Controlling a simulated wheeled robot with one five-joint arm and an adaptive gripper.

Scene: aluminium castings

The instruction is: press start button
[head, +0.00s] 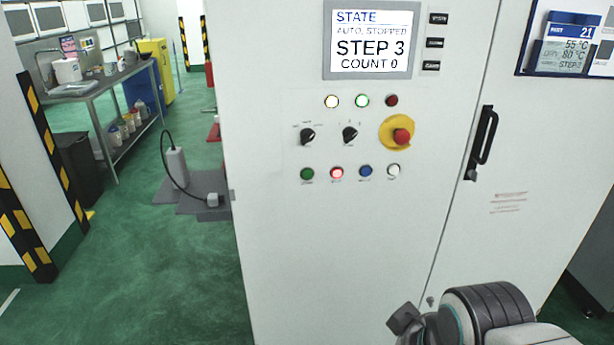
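The control panel is on the front of a light grey cabinet (330,240). Its lower row holds a green button (307,173), a lit red button (337,173), a blue button (365,171) and a white button (393,170). The labels under them are too small to read for sure; the green one may be the start button. The screen (371,40) reads STATE, AUTO, STOPPED, STEP 3, COUNT 0. My arm shows at the bottom right, below and right of the buttons and apart from them. A dark end piece (404,319) there may be my gripper; its fingers cannot be made out.
A red emergency stop (402,136) on a yellow plate sits right of two black selector knobs (307,136). Yellow and green lamps (362,100) are lit above. A black door handle (481,142) sticks out at right. Green floor (150,270) is open at left, before a bench (100,92).

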